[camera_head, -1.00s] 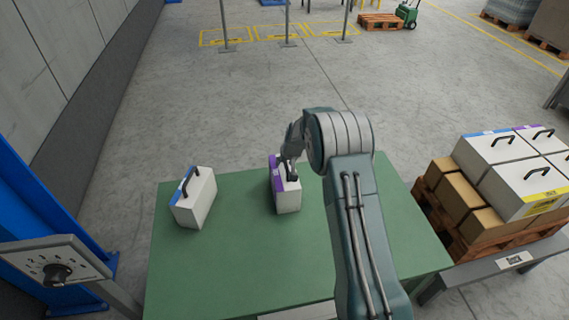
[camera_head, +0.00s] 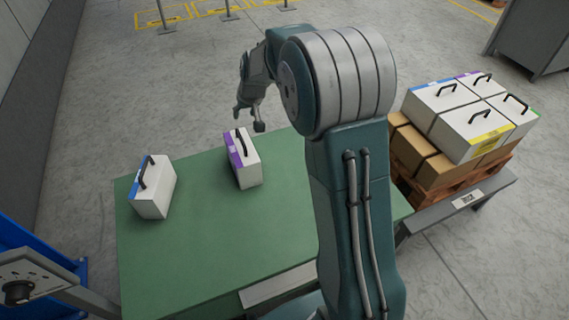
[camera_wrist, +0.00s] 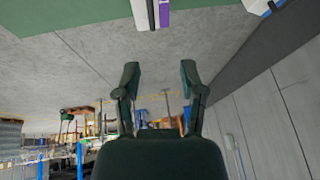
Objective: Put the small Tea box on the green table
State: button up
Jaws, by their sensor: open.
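Two white boxes with black handles stand upright on the green table (camera_head: 200,255). The purple-striped box (camera_head: 246,172) is near the far edge; the blue-striped box (camera_head: 153,199) is to its left. I cannot read which one is the Tea box. My gripper (camera_head: 248,119) is open and empty, raised beyond the purple-striped box and apart from its handle. In the wrist view, my gripper (camera_wrist: 160,72) has its fingers spread with nothing between them. The purple-striped box (camera_wrist: 145,14) and part of the blue-striped box (camera_wrist: 258,5) show at the top.
At right, several white handled boxes (camera_head: 449,95) with coloured strips lie on brown cartons (camera_head: 432,169) over a wooden pallet on a grey stand (camera_head: 433,215). A control panel (camera_head: 35,275) stands at lower left. The front left of the green table is clear.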

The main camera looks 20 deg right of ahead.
jog(key=s+a+r, duration=0.1)
jog(key=s+r, duration=0.7)
jog(key=s, duration=0.1)
jog(key=s+r, duration=0.2)
jog(key=s, duration=1.1)
jog(key=s+r+h, duration=0.1)
jog(key=s+r, duration=0.1)
jog(key=s, duration=1.1)
jog(key=shift+s+r+t, duration=0.25)
jog(key=shift+r+t, duration=0.05)
jog(key=shift+t, duration=0.1)
